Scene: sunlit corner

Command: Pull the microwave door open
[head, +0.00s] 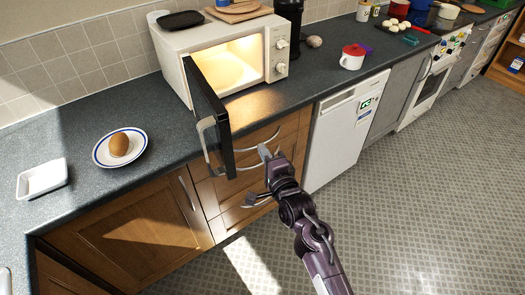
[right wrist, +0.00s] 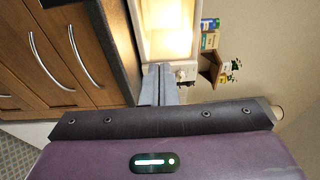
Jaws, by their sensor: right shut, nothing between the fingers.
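The white microwave (head: 215,38) stands on the counter in the head view. Its dark door (head: 208,105) is swung wide open toward the front, with a light handle (head: 207,135) on its outer face. The lit, empty-looking cavity (head: 228,68) shows, and it also glows in the right wrist view (right wrist: 165,30). My right gripper (head: 265,152) is in front of the counter, just right of the door's free edge and apart from the handle. Its grey fingers are together in the right wrist view (right wrist: 158,86), with nothing between them. My left gripper is out of view.
A plate (head: 101,153) with a brown roll and a white tray (head: 42,179) are on the counter at left. Wooden drawers (head: 235,186) and a white dishwasher (head: 338,135) are below; open floor lies at right.

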